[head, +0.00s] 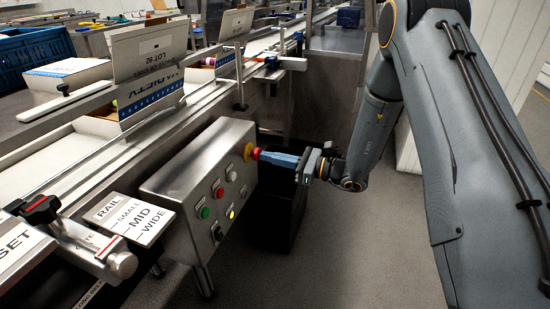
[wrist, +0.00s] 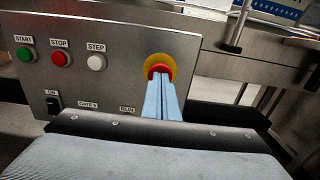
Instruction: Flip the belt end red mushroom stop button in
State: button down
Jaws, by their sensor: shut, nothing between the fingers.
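The red mushroom stop button (wrist: 158,71) sits on a yellow round backing (wrist: 160,61) at the right of a steel control panel (wrist: 110,30). In the head view the red button (head: 255,153) shows at the panel's right end. My gripper (wrist: 160,82) is shut, with its blue fingers side by side and nothing between them. In the wrist view the fingertips overlap the lower part of the button. In the head view my gripper (head: 264,155) points left at the button, its tips at or very near the red cap. I cannot tell whether they touch it or whether it is pressed in.
The panel also has a green START button (wrist: 24,54), a red STOP button (wrist: 61,59), a white STEP button (wrist: 96,62) and a black ON switch (wrist: 54,104). A black bin (head: 278,215) stands below my gripper. The conveyor rail (head: 150,120) runs behind the panel.

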jog(key=shift+w+a+r, duration=0.15)
jog(key=shift+a+r, duration=0.05)
jog(key=shift+a, duration=0.25)
jog(key=p+v, duration=0.1)
jog(key=v, duration=1.4)
jog(key=shift+w+f, duration=0.1)
jog(key=shift+f, duration=0.05)
